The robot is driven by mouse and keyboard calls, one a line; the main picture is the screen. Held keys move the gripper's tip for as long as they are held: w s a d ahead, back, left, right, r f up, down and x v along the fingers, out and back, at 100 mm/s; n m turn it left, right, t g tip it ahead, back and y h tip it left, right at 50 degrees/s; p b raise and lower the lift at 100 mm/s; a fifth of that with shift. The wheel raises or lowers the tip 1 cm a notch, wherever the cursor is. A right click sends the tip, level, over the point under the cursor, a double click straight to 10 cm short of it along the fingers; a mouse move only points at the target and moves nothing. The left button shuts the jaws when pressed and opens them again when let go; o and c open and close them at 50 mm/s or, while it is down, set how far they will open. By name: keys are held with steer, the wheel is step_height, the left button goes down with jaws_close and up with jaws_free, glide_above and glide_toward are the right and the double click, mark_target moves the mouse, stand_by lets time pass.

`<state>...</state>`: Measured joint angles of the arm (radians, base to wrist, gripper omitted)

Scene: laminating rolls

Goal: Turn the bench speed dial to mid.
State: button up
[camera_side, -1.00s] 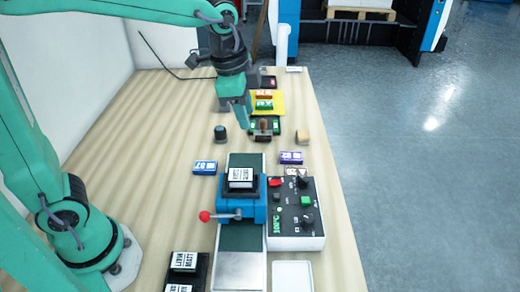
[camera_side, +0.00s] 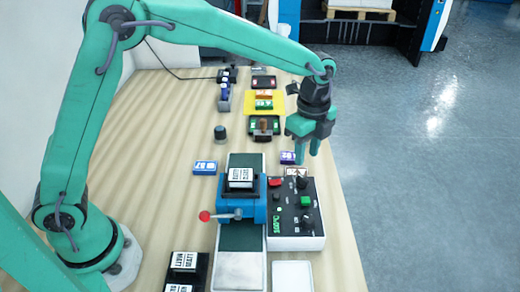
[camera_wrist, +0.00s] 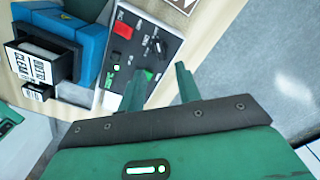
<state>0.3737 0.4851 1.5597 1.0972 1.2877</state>
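The control panel (camera_side: 295,244) is a white box with a dark top, to the right of the blue laminating unit. On its top are a black knob (camera_side: 302,182), a green control (camera_side: 307,201), a red switch (camera_side: 275,182) and a lit green readout (camera_side: 277,226). The labels are too small to tell which is the speed dial or its setting. My gripper (camera_side: 307,156) hangs above the table, beyond the panel's far edge, with fingers apart and empty. In the wrist view, my gripper (camera_wrist: 160,88) also shows parted fingers; the panel's black knob (camera_wrist: 158,46) lies ahead of them.
The blue roller unit (camera_side: 256,213) has a red-tipped handle (camera_side: 205,216) and a labelled block (camera_side: 241,177) on top. A purple box (camera_side: 288,157) is by my gripper. A blue box (camera_side: 205,167) and dark knob-like object (camera_side: 220,133) stand left. A white tray (camera_side: 292,275) lies in front.

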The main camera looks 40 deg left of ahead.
mark_target(303, 178)
steer(key=shift+f, duration=0.1)
steer(key=shift+f, duration=3.8)
jaws_close()
